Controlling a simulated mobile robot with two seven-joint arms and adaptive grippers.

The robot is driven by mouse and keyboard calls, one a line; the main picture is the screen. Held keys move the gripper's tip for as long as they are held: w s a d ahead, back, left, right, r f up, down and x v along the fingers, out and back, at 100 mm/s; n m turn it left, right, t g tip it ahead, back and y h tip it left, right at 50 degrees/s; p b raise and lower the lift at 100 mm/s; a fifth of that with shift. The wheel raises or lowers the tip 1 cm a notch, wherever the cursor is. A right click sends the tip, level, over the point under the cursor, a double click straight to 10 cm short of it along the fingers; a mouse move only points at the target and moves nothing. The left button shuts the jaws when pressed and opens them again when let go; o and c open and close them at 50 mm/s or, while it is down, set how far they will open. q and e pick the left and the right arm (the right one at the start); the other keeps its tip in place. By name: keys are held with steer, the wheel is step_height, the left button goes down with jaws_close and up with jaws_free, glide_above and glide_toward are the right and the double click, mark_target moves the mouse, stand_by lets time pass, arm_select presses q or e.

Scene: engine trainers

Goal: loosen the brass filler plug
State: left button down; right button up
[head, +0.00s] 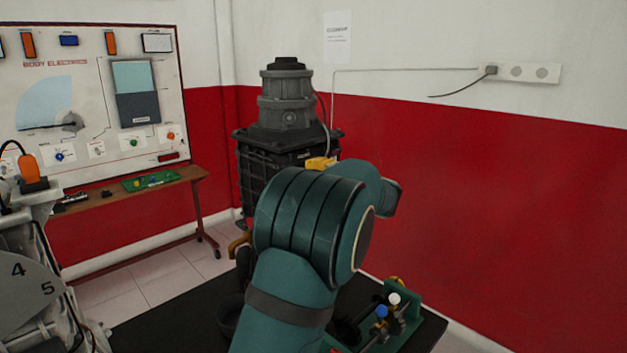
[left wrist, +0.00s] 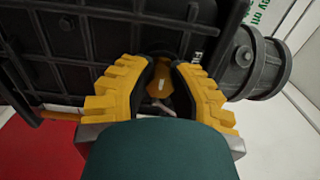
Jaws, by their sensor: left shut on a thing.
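The brass filler plug (left wrist: 159,79) shows in the left wrist view as a gold-brown piece at the side of the dark ribbed gearbox housing (left wrist: 80,45). My left gripper (left wrist: 165,72) has its two yellow fingers on either side of the plug and is shut on it. The fingers hide part of the plug. In the head view, my teal arm covers the plug and most of this gripper; only a yellow bit of finger shows in front of the housing (head: 262,165). My right gripper is in neither view.
A dark table (head: 165,325) lies below, with a green fixture (head: 405,318) holding blue and white knobs at the right. A grey machine with a numbered dial (head: 25,290) stands at the left. A wooden bench (head: 180,182) and an electrics board (head: 90,90) stand behind.

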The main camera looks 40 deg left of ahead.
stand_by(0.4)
arm_select(q)
steer(key=c, duration=0.8)
jaws_free()
steer(key=d, duration=0.8)
steer(key=s+d, duration=0.1)
steer(key=d, duration=0.3)
